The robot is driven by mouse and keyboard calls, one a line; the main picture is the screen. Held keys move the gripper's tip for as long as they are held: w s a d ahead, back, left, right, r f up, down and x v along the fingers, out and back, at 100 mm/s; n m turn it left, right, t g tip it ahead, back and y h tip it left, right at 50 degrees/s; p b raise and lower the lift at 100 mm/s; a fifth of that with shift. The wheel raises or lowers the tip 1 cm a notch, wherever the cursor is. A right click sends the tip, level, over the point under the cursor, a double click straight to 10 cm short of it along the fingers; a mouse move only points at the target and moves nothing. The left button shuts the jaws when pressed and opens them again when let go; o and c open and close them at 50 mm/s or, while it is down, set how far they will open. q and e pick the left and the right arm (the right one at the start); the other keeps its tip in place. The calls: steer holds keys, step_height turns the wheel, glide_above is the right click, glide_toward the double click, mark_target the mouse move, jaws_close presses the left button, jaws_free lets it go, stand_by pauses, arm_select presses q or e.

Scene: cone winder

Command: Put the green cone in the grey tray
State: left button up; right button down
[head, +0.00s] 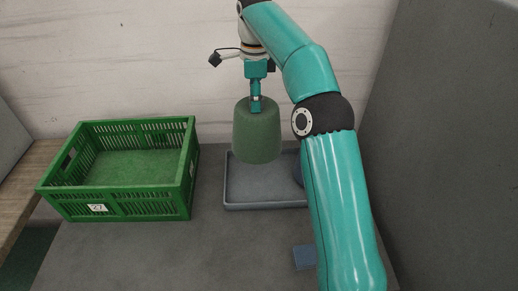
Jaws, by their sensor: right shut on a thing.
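The green cone (256,140) hangs upright from my right gripper (256,103), which is shut on its top. The cone is in front of the back part of the grey tray (262,206) in the head view, and its lower end looks to be above the tray floor. I cannot tell the exact height of the gap. The tray lies on the grey table, and its right side is hidden by my right arm. My left gripper is not in view.
A green slatted crate (125,207) with a white label stands left of the tray and looks empty. A small blue-grey block (304,257) lies on the table (180,255) in front of the tray, partly behind my right arm. A pale wall is behind, and a grey panel stands right.

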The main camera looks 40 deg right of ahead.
step_height(320, 180, down, 9)
steer(key=shift+b, duration=1.05)
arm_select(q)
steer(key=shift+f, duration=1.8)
arm_select(e)
steer(key=shift+f, duration=2.35)
arm_select(q)
steer(key=shift+b, duration=0.3)
arm_select(e)
steer(key=shift+f, duration=0.15)
steer(key=c, duration=0.7)
jaws_free()
step_height(320, 180, up, 12)
steer(key=p, duration=0.3)
steer(key=shift+s, duration=0.1)
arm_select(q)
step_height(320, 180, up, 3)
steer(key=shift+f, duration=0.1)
